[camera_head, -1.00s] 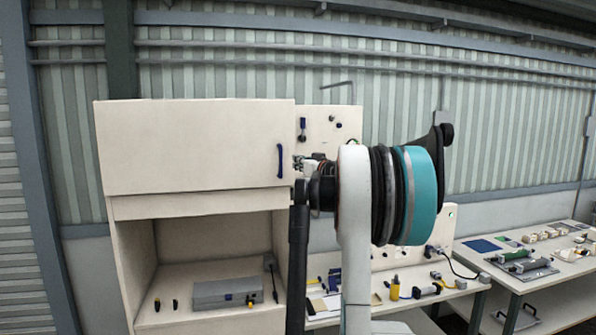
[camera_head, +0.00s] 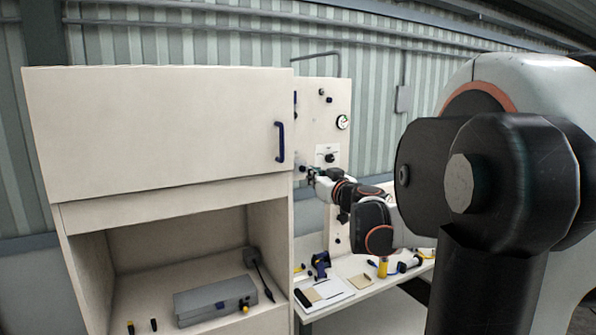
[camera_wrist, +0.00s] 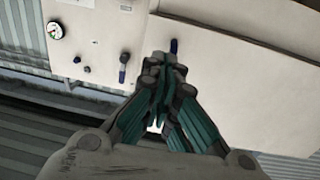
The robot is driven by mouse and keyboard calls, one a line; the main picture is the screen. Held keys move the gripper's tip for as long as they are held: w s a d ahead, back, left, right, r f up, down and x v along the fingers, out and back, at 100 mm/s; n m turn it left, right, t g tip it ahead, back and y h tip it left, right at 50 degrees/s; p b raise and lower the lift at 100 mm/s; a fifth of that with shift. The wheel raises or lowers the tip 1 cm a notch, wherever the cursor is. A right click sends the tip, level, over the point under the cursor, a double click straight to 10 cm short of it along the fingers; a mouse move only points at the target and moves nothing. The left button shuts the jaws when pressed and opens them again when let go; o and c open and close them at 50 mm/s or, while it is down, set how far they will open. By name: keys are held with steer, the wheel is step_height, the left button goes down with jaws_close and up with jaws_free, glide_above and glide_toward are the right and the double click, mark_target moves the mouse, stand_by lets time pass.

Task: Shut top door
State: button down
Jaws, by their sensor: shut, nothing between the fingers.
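The top door (camera_head: 150,130) is a wide cream panel on the upper part of the cabinet, with a blue vertical handle (camera_head: 280,142) near its right edge. In the head view it looks flush with the cabinet front; I cannot tell if a small gap remains. My gripper (camera_head: 309,174) is just right of the door's right edge, below handle height, in front of the back panel. In the wrist view, my gripper (camera_wrist: 163,62) is shut and empty, its tips near a blue piece (camera_wrist: 174,46) by the cream surface. Contact with the door is not clear.
Below the door is an open compartment with a grey box (camera_head: 215,300). A cream panel (camera_head: 335,110) with a gauge (camera_head: 342,122) and knobs stands to the right. A workbench (camera_head: 350,300) with small tools lies below it. My arm fills the right side.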

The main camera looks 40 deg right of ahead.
steer(key=p, duration=0.3)
glide_toward(288, 159)
steer(key=w, duration=0.3)
steer(key=shift+w+f, duration=0.1)
steer(key=shift+f, duration=0.1)
steer(key=shift+n+y, duration=0.4)
steer(key=shift+y, duration=0.2)
steer(key=b+x, duration=0.1)
steer(key=x, duration=0.3)
steer(key=shift+d, duration=0.2)
steer(key=shift+w+d+r, duration=0.1)
steer(key=shift+w, duration=0.15)
steer(key=shift+r, duration=0.35)
steer(key=shift+t, duration=0.3)
